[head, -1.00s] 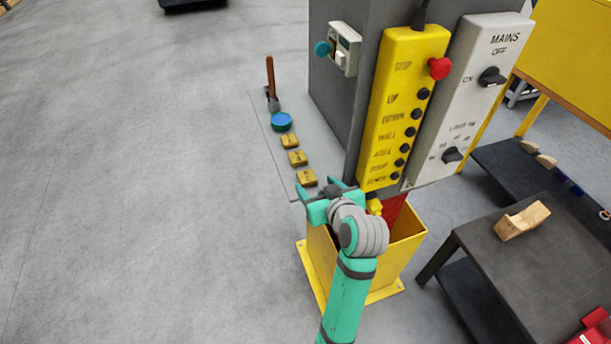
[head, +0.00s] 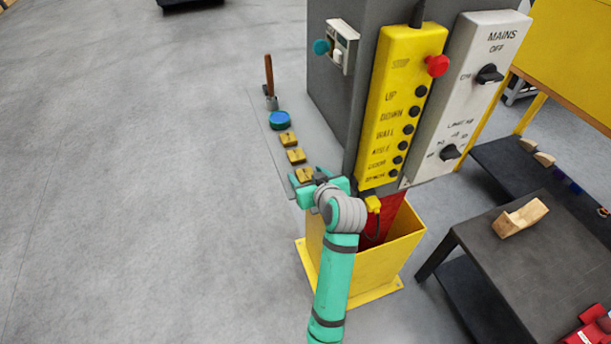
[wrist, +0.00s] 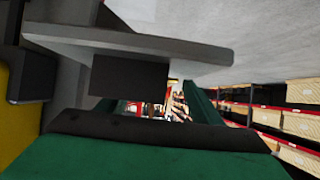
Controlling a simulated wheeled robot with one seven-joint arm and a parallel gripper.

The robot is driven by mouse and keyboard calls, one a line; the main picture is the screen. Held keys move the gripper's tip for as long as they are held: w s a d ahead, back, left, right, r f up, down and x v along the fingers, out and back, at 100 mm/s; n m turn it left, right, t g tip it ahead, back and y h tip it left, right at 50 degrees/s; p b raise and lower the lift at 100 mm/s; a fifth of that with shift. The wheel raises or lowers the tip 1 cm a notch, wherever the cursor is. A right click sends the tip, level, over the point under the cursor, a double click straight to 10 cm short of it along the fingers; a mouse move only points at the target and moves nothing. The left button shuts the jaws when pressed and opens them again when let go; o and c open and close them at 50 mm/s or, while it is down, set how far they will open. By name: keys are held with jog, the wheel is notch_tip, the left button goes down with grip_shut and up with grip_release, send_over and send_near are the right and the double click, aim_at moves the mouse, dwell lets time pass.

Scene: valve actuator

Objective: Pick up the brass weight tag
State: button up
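Three brass-coloured weight tags lie in a row on a thin grey ledge (head: 276,160): the far tag (head: 288,139), the middle tag (head: 296,156) and the near tag (head: 305,175). My gripper (head: 308,184) is at the near end of the row, right at the near tag, which it partly hides. In the wrist view, a dark block (wrist: 130,85), probably the near tag in shadow, sits against the ledge plate (wrist: 130,45). The teal fingers (wrist: 155,103) stand apart with a gap between them. I cannot tell whether they touch the tag.
A blue round object (head: 280,120) and a wooden-handled tool (head: 269,82) stand farther along the ledge. A grey cabinet with a yellow button panel (head: 402,110) rises to the right. A yellow bin (head: 395,255) stands below. The floor to the left is clear.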

jog(key=c, duration=1)
